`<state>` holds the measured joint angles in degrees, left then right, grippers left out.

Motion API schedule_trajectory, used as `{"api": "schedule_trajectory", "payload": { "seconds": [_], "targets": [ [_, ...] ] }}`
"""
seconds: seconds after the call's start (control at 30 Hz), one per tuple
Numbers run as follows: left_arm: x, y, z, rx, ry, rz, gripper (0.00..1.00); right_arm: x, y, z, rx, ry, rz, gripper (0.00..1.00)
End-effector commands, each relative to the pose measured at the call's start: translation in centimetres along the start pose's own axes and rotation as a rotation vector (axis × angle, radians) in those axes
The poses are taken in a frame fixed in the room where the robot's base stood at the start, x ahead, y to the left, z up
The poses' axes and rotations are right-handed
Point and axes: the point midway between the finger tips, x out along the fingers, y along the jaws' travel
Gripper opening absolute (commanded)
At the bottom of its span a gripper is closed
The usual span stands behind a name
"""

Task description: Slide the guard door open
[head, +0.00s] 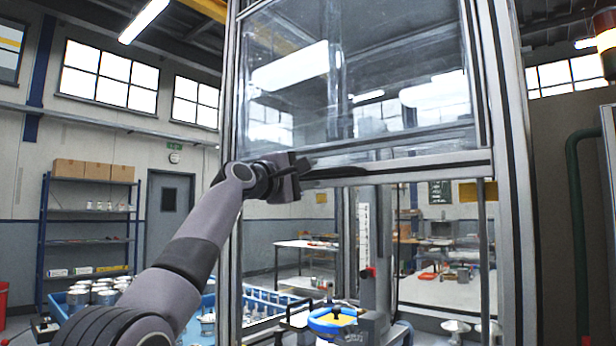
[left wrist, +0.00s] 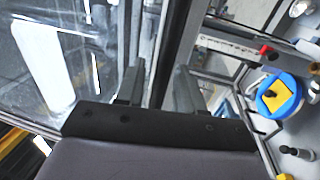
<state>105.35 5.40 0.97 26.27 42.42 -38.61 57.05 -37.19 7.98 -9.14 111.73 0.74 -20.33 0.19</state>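The guard door (head: 395,85) is a clear panel in a grey frame, filling the upper part of the machine enclosure. The space below its bottom rail (head: 420,166) is open. My left gripper (head: 308,166) is at the left part of that rail. In the left wrist view its two fingers (left wrist: 160,88) stand apart, with the clear panel (left wrist: 60,60) to the left and the opening to the right. The dark rail (left wrist: 178,40) runs up from between them. Whether the fingers press on it cannot be told. My right gripper is not in view.
The enclosure's right post (head: 512,170) stands beside the door. Below the door are a blue round part with a yellow top (head: 332,320) and a grey upright fixture (head: 376,260). A blue bin with metal cans (head: 95,295) and a shelf (head: 88,215) are at the left.

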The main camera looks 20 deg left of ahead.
Motion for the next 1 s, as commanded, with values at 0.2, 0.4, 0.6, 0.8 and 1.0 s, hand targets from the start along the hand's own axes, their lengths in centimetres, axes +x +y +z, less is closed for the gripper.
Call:
{"api": "schedule_trajectory", "payload": {
  "seconds": [0.2, 0.4, 0.6, 0.8, 1.0],
  "targets": [
    [-1.9, -0.6, 0.0, 0.003, 0.001, 0.003, 0.37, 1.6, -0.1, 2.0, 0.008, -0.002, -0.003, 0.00],
    [-4.3, -0.5, -0.1, 0.002, 0.002, 0.003, 0.37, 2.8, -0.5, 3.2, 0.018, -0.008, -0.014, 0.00],
    [-6.1, -0.2, -0.1, 0.002, 0.002, 0.003, 0.37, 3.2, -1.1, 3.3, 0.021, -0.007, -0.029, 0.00],
    [-6.8, 0.0, 0.0, 0.000, 0.002, 0.002, 0.37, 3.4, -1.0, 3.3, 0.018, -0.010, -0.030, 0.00],
    [-6.8, 0.0, 0.0, 0.000, 0.002, 0.001, 0.37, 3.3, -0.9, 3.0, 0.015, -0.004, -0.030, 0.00]
  ]
}}
